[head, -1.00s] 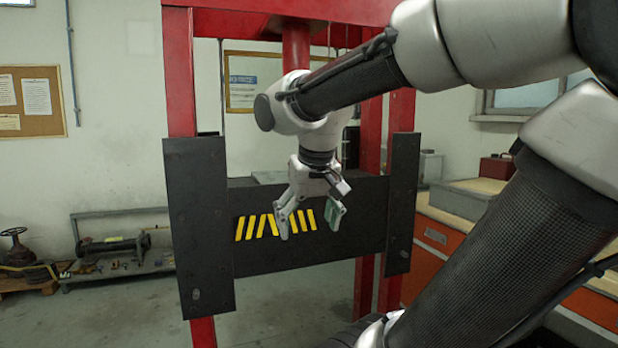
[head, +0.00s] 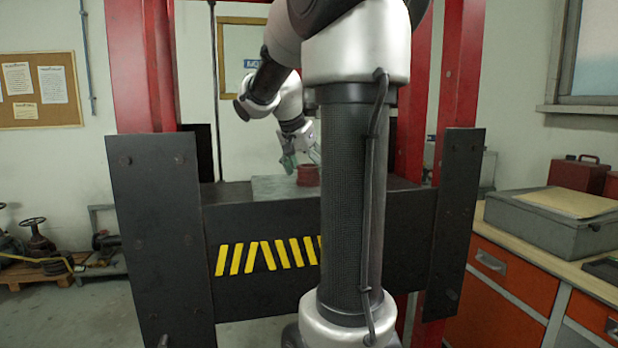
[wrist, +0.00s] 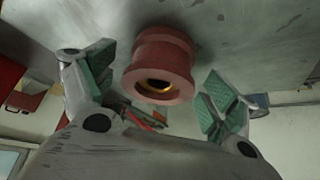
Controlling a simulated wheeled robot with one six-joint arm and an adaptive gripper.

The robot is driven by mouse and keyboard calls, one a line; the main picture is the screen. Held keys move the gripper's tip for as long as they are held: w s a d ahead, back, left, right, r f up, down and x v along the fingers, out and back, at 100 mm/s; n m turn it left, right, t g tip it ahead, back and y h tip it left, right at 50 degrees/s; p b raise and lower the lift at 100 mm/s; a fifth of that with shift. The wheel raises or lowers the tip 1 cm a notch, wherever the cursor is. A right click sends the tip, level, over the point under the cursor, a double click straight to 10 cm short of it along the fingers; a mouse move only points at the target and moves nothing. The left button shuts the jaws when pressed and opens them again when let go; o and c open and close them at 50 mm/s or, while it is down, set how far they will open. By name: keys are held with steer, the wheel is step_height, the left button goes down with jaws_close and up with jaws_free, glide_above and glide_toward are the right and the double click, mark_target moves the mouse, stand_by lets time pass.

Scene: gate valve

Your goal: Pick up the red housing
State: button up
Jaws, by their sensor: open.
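The red housing (head: 308,176), a short flanged cylinder, stands on a grey plate (head: 268,187) on top of the press bed, partly hidden by my arm in the head view. In the wrist view the housing (wrist: 160,60) shows a round opening with a yellowish ring inside. My gripper (head: 302,158) is open and tilted, close to the housing. In the wrist view its green-padded fingers lie on either side of the housing, with visible gaps and no clear contact.
The red press frame (head: 140,60) has uprights on both sides of the bed. Black side plates (head: 160,240) flank it. At right, a bench (head: 530,245) holds a grey case (head: 550,220) and a red toolbox (head: 578,175).

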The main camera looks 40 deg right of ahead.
steer(key=shift+d+f, duration=0.15)
steer(key=shift+f, duration=0.15)
steer(key=c, duration=1.9)
steer(key=shift+r, duration=0.1)
jaws_close()
